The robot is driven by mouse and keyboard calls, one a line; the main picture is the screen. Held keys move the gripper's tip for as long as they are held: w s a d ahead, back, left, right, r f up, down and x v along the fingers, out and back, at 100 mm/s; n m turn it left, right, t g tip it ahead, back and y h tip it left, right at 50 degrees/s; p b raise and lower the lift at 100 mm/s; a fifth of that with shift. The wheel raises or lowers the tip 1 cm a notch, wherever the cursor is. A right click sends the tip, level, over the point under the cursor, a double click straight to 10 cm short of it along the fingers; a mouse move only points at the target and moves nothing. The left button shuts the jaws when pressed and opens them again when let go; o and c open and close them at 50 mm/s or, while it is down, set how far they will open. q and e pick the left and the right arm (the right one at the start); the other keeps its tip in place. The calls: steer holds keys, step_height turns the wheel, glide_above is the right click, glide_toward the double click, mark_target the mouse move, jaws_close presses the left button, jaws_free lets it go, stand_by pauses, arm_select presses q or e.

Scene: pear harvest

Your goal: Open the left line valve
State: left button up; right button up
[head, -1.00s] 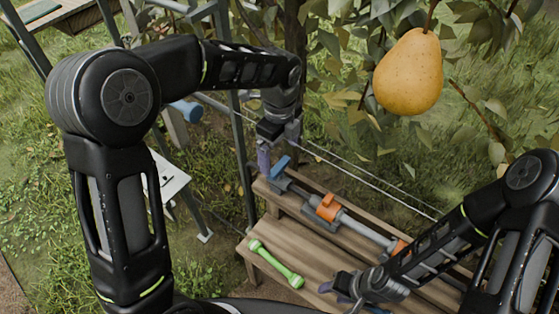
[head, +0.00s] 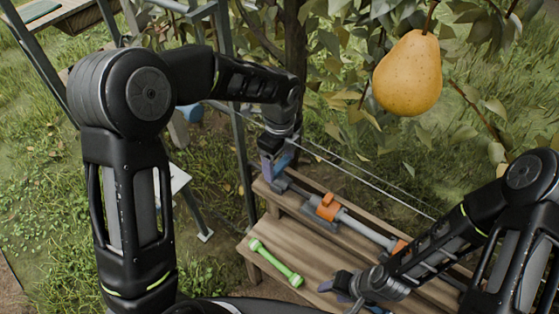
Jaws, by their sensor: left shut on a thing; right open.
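The left line valve shows as a small blue lever (head: 283,162) on a grey fitting at the left end of the pipe (head: 352,222), which lies along the wooden bench's upper step. My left gripper (head: 273,168) reaches down from above and is shut on the blue lever; its fingers partly hide the lever. My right gripper (head: 338,287) is open and empty, low over the front of the bench, apart from the pipe.
Orange fittings (head: 328,207) sit along the pipe. A green dumbbell-shaped tool (head: 275,262) lies on the lower step of the wooden bench (head: 318,268). A large pear (head: 408,74) hangs at upper right among leaves. A metal frame post (head: 242,150) stands left of the bench.

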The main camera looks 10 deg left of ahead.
arm_select(q)
steer(key=c, duration=0.7)
steer(key=shift+n, duration=0.4)
steer(key=n+b, duration=0.1)
steer(key=n, duration=0.5)
steer(key=n+b, duration=0.1)
steer(key=n, duration=0.4)
steer(key=shift+n, duration=0.3)
steer(key=n+b, duration=0.1)
steer(key=n, duration=0.4)
steer(key=shift+n, duration=0.3)
steer(key=o, duration=1.4)
